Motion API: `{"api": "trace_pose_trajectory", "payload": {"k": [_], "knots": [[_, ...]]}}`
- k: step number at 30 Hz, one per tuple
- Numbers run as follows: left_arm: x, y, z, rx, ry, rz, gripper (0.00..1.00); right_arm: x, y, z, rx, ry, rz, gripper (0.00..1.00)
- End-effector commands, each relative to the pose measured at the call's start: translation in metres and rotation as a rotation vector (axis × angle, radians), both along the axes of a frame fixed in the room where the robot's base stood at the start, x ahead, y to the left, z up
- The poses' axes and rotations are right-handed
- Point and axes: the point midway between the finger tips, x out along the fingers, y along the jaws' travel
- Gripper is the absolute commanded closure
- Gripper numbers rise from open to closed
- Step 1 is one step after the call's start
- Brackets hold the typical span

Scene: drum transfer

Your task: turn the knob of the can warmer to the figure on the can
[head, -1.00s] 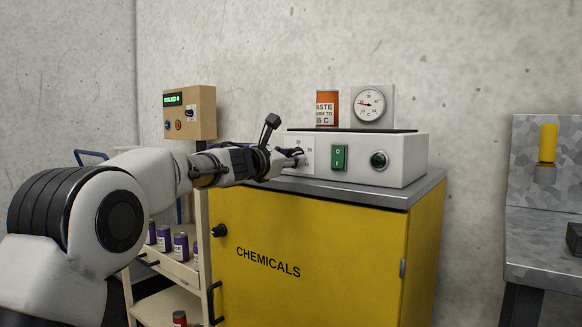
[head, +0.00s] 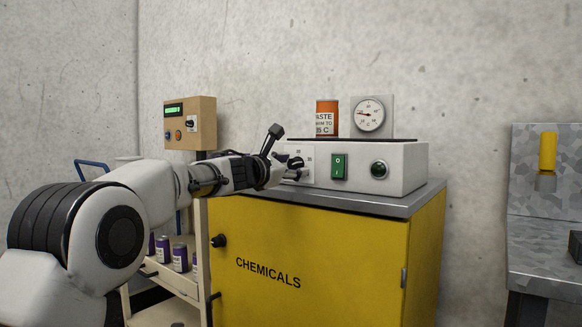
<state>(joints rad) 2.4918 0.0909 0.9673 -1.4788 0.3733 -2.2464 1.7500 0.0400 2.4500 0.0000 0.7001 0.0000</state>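The can warmer (head: 410,160) is a white box with a dark top on the yellow cabinet. Its black knob (head: 296,163) is at the left of its front, by a plate with small figures, partly hidden by my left gripper. An orange can (head: 327,105) stands on the warmer; its white label shows "ASTE", "TO" and a partly unreadable figure ending in "5 C". My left gripper (head: 292,174) is right at the knob, its fingers beside and below it. I cannot tell whether they touch it or how far they are apart. My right gripper is out of view.
A round dial (head: 369,115) with a red needle stands behind the warmer. A green switch (head: 338,167) and a dark green lamp (head: 379,169) are on its front. A trolley (head: 170,279) with several purple cans and a tan control box (head: 190,123) are left. A grey bench (head: 545,258) stands right.

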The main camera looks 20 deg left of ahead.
Motion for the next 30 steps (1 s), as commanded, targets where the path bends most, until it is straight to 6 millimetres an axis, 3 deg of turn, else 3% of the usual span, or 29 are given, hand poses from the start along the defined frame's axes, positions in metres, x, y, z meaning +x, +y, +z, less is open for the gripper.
{"api": "trace_pose_trajectory", "payload": {"k": [8, 21, 30], "knots": [[-0.011, 0.004, 0.000, -0.001, 0.002, 0.000, 0.43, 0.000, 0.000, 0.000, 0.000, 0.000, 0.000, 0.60], [-0.103, 0.034, -0.001, -0.004, 0.000, 0.000, 0.43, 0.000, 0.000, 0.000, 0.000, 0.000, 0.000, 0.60], [-0.114, 0.037, -0.002, 0.001, 0.000, 0.000, 0.43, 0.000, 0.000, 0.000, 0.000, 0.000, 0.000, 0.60]]}}
